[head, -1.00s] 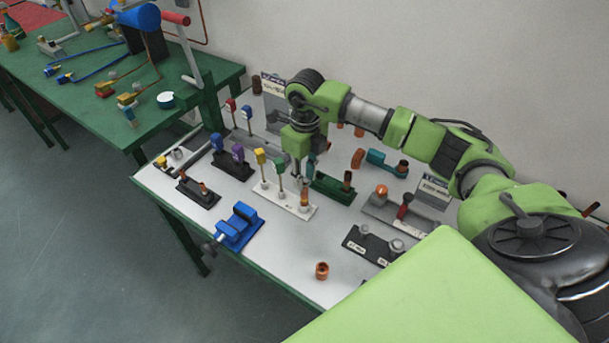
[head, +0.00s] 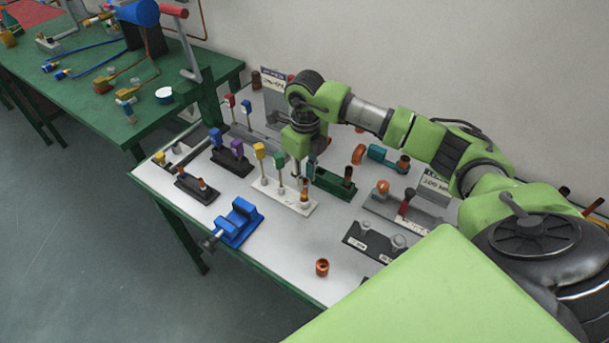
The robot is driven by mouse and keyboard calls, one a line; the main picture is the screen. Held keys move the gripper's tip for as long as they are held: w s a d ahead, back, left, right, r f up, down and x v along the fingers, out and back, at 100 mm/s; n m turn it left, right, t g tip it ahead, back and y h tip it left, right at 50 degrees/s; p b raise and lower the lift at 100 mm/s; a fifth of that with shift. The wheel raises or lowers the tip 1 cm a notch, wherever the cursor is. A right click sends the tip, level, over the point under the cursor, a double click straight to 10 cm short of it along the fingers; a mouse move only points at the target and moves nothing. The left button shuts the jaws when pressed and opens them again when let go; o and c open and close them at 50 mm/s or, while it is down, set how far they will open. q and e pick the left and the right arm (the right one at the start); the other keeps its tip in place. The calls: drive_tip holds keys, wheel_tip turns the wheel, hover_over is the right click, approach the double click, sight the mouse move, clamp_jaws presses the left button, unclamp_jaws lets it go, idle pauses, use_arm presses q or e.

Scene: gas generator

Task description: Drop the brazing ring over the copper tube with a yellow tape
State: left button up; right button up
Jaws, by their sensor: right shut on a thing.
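My right gripper (head: 300,172) points down over the white block (head: 272,194), its fingers beside the top of a copper tube (head: 304,192) at the block's right end. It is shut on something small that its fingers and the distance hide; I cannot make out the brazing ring. The white block also carries a yellow-topped rod (head: 259,152) and a green-topped rod (head: 279,167). Yellow tape on the copper tube is too small to tell. I cannot tell whether the held thing is around the tube or above it. My left gripper is not in view.
A green block with a copper tube (head: 347,178) stands close right of the gripper. A black block (head: 197,192) and a blue vise (head: 239,224) stand to the left. A copper fitting (head: 322,267) lies near the front edge. The white tabletop around it is clear.

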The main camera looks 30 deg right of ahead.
drive_tip(key=o, duration=0.8)
drive_tip(key=shift+r, duration=0.1)
wheel_tip(320, 180, up, 12)
drive_tip(key=shift+d+f, duration=0.1)
idle(0.4)
